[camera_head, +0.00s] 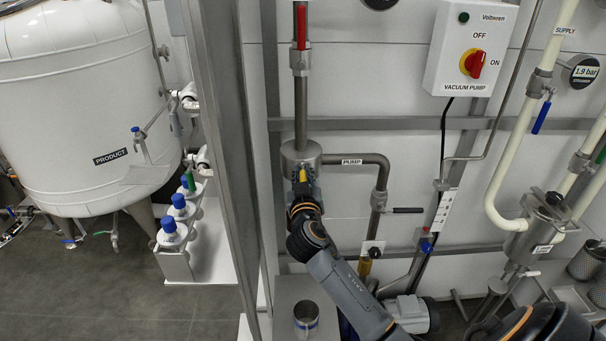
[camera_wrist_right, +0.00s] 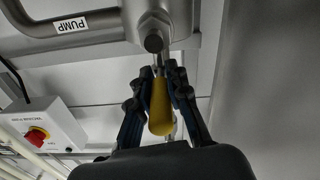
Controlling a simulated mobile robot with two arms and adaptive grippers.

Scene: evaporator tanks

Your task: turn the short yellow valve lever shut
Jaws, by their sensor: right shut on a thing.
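The short yellow valve lever (camera_wrist_right: 160,107) shows between the two fingers of my right gripper (camera_wrist_right: 168,80) in the right wrist view. The lever's metal stem meets a round valve stub (camera_wrist_right: 154,42) on the pipe fitting. In the head view the yellow lever (camera_head: 303,175) is a small patch just below the steel cylinder (camera_head: 301,156), largely covered by my right gripper (camera_head: 304,188). The right gripper is shut on the lever. My right arm reaches up to it from the lower right. My left gripper is not in view.
A pipe labelled PUMP (camera_head: 352,162) runs right from the cylinder. A black lever (camera_head: 407,210) sticks out right of it. A red lever (camera_head: 301,27) is on the pipe above. A steel frame post (camera_head: 222,130) stands close on the left. A metal cup (camera_head: 306,315) stands below.

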